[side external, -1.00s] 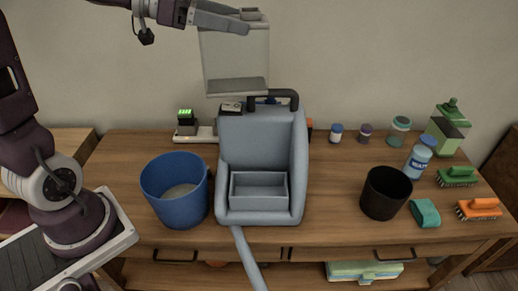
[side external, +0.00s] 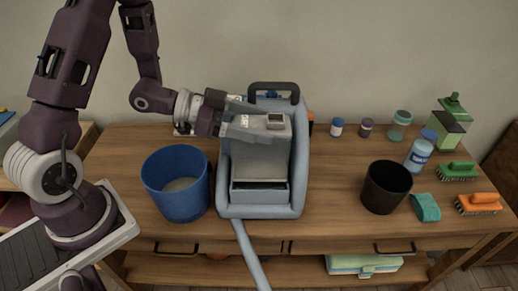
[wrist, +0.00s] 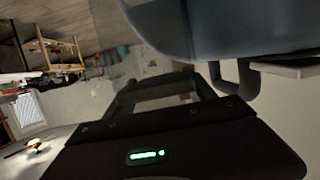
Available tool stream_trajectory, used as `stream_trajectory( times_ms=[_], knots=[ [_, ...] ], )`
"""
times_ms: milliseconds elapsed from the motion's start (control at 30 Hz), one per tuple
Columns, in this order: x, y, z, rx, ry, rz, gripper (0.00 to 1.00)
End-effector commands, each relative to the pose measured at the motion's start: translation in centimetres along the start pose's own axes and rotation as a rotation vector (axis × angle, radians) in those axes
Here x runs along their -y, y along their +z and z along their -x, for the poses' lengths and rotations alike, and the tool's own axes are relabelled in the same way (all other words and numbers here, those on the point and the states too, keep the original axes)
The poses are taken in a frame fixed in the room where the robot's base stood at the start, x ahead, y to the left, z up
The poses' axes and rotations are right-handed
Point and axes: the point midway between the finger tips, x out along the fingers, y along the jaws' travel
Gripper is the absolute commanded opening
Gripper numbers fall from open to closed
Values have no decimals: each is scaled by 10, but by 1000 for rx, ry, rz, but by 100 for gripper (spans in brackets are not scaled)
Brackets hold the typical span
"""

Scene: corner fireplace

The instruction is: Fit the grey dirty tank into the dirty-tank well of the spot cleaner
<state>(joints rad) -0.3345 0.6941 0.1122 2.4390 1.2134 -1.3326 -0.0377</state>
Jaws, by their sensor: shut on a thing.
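The spot cleaner (side external: 299,165) is a blue-grey body standing upright on the table, with a black carry handle (side external: 273,86) at its top. Its dirty-tank well (side external: 259,197) is a box-shaped opening low at the front. My gripper (side external: 268,124) is shut on the top of the grey dirty tank (side external: 258,162). The tank is upright in front of the cleaner's back wall, its lower end at the well's opening. The front of the well still shows open below it; I cannot tell whether the tank's bottom is inside. The wrist view shows the cleaner's curved body (wrist: 220,25), but no clear tank.
A blue bucket (side external: 176,203) stands close left of the cleaner, and a black cup (side external: 386,190) to the right. A grey hose (side external: 250,255) hangs over the front edge. Bottles, jars, brushes and a teal sponge (side external: 426,207) occupy the right side.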

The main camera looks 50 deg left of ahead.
Motion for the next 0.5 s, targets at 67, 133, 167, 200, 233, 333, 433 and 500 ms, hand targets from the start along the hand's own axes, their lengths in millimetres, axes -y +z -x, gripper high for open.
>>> stream_trajectory(
  times_ms=[67, 133, 167, 200, 233, 333, 433, 500],
  knots=[
    [0, 18, -5, 3, 1, 5, 0],
    [0, 27, -9, 1, 1, 2, 0],
    [0, 31, -10, 1, 1, 0, 0],
    [0, 34, -11, 0, 1, -1, 0],
    [0, 36, -12, -1, 1, -2, 0],
    [0, 48, -15, 2, 1, 0, 0],
    [0, 66, -21, 1, 2, 0, 0],
    [0, 72, -22, 0, 1, -2, 0]
  ],
)
